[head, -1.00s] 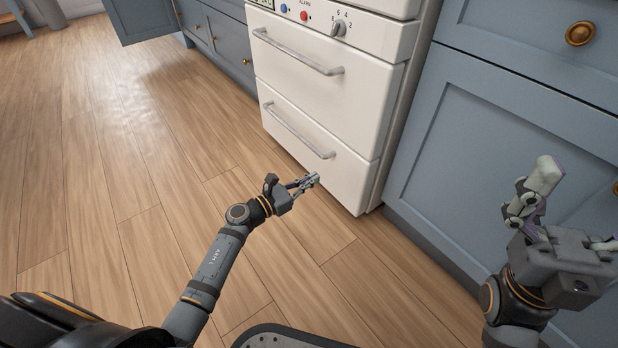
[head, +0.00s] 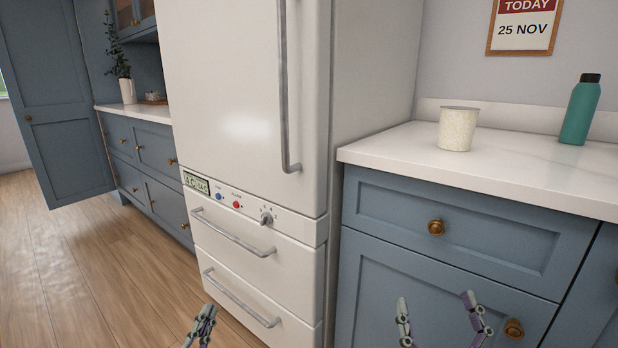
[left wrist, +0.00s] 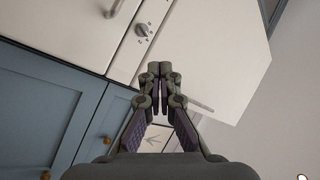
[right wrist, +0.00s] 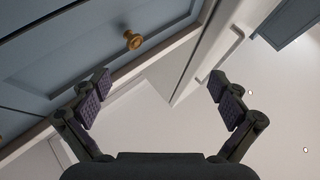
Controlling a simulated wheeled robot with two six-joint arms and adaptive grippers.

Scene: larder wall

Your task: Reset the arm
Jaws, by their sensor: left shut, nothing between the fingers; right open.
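My left gripper (head: 204,312) shows at the bottom of the head view, in front of the lower drawers of the white fridge (head: 245,100). Its fingers are together and hold nothing; in the left wrist view the fingertips (left wrist: 160,70) meet against a background of fridge and blue cabinet. My right gripper (head: 438,310) is at the bottom right of the head view, in front of the blue lower cabinet (head: 400,285). Its fingers are spread wide and empty, as the right wrist view also shows (right wrist: 158,85). Most of both arms is below the head view.
A speckled cup (head: 456,130) and a green bottle (head: 580,112) stand on the white counter (head: 395,148) at the right. A tall blue cabinet door (head: 50,110) stands open at the far left. The wooden floor (head: 90,265) at left is clear.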

